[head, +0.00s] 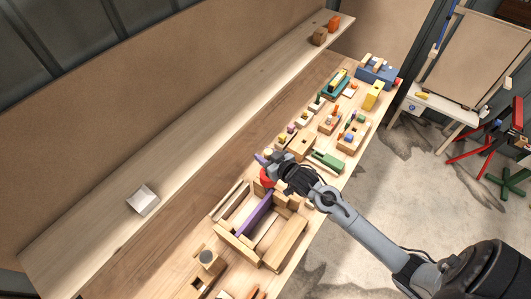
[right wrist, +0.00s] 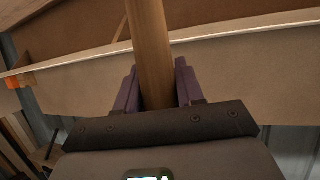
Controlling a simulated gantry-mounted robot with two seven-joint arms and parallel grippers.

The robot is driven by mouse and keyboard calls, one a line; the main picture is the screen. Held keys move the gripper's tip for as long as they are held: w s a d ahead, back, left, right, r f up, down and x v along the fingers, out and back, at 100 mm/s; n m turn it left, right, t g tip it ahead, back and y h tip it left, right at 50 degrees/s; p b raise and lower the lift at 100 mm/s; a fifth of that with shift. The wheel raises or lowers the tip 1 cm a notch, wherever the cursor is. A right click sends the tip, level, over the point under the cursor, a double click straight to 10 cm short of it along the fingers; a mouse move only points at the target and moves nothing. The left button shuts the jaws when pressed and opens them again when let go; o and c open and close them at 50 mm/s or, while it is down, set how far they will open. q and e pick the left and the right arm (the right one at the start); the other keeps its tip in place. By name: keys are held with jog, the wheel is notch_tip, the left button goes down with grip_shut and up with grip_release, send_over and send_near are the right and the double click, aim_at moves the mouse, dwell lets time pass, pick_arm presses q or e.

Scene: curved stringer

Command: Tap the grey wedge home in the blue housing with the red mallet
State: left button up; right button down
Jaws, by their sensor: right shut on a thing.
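My right gripper (head: 270,165) is over the middle of the workbench, reaching in from the lower right. In the right wrist view its purple fingers (right wrist: 154,88) are shut on a round wooden handle. A red piece, apparently the head of the red mallet (head: 266,178), shows just below the gripper, above the near wooden tray. A blue housing (head: 378,71) with yellow and pale parts stands at the far right end of the bench. I cannot make out the grey wedge for certain. My left gripper is out of view.
A wooden tray (head: 238,245) with a purple board (head: 254,214) lies below the gripper. A green block (head: 327,161), a yellow block (head: 373,95) and several small wooden fixtures crowd the bench beyond.

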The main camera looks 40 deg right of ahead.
notch_tip(320, 180, down, 3)
jog(key=shift+f+b, duration=0.15)
jog(key=shift+b, duration=0.4)
jog(key=shift+r+p, duration=0.5)
jog(key=shift+r, duration=0.35)
notch_tip(320, 180, up, 4)
jog(key=p, duration=0.3)
jog(key=shift+f, duration=0.1)
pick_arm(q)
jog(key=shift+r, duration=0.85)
